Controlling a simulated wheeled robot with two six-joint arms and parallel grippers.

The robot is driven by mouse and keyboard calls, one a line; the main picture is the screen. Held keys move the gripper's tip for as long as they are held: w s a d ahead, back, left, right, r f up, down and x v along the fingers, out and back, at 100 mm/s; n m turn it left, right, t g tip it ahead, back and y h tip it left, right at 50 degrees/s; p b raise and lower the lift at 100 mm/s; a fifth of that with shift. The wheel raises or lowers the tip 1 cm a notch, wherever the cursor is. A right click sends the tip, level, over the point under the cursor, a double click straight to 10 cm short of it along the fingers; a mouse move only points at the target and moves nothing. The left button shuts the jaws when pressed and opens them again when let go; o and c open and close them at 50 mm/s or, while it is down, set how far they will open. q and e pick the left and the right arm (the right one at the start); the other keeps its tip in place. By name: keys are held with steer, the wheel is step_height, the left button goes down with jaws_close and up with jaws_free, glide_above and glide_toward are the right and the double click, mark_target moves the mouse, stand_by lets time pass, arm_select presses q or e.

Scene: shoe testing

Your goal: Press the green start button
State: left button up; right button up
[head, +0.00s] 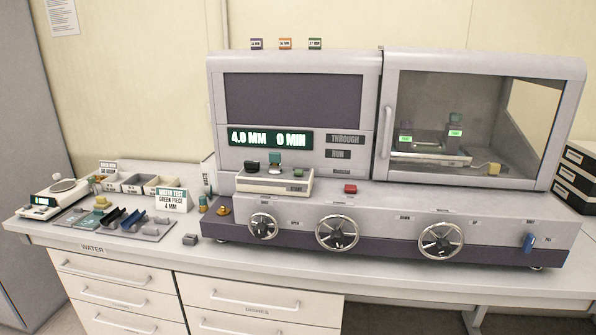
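The grey testing machine (400,212) stands on the bench, with a dark display reading (268,138) "4.0 MM 0 MIN". A pale box (274,184) sits on its front ledge, left of centre. It bears a dark piece (252,166), a green block (275,158) and a small green part (298,172). I cannot tell which green part, if any, is the start button. A red button (350,188) is on the ledge to the right of the box. Neither of my grippers is in view.
Three handwheels (337,233) project from the machine's front. A clear-windowed chamber door (470,115) is shut at the right. A blue switch (528,242) is at the lower right. A "WATER TEST" sign (171,198), trays (130,183) and a scale (55,197) occupy the bench's left.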

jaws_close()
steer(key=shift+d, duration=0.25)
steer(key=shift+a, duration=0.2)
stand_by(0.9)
